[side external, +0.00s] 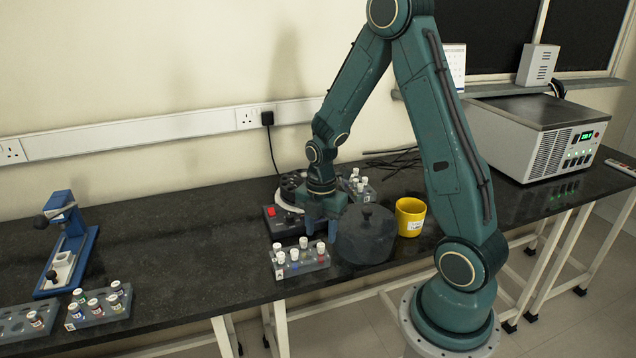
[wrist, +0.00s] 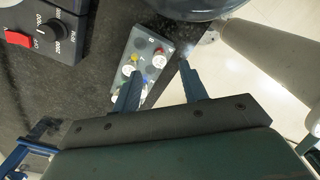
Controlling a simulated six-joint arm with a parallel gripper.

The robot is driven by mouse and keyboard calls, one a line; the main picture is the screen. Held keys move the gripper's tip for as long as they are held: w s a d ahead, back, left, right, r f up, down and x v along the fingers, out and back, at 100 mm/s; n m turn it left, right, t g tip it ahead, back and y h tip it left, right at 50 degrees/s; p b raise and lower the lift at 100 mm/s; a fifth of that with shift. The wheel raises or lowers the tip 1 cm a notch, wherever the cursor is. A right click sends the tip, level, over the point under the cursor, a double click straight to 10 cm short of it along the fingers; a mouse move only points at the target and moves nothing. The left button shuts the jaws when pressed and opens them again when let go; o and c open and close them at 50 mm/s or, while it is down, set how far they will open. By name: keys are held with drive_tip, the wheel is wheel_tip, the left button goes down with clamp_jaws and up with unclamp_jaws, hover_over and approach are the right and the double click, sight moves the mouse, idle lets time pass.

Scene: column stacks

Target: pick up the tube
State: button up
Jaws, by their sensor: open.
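Several white-capped tubes (side external: 294,255) stand upright in a small grey rack (side external: 317,266) near the bench's front edge; which one is meant by the tube cannot be told. My gripper (side external: 325,228) is open and points down, above and behind this rack in the side view. In the wrist view the open fingers (wrist: 160,69) reach over the rack (wrist: 143,45). A white-capped tube (wrist: 159,61) shows between the fingertips, apart from them as far as I can tell. The left finger hides part of the rack and some tubes.
A dark lidded pot (side external: 366,238) stands right beside the rack, with a yellow mug (side external: 410,217) beyond it. A device with a red switch (side external: 271,211) is behind. More tube racks (side external: 100,307) and a blue stand (side external: 70,245) are at left. The left-middle bench is clear.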

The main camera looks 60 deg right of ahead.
sight(321, 245)
drive_tip(key=shift+f, duration=1.9)
drive_tip(key=shift+c, duration=0.4)
clamp_jaws()
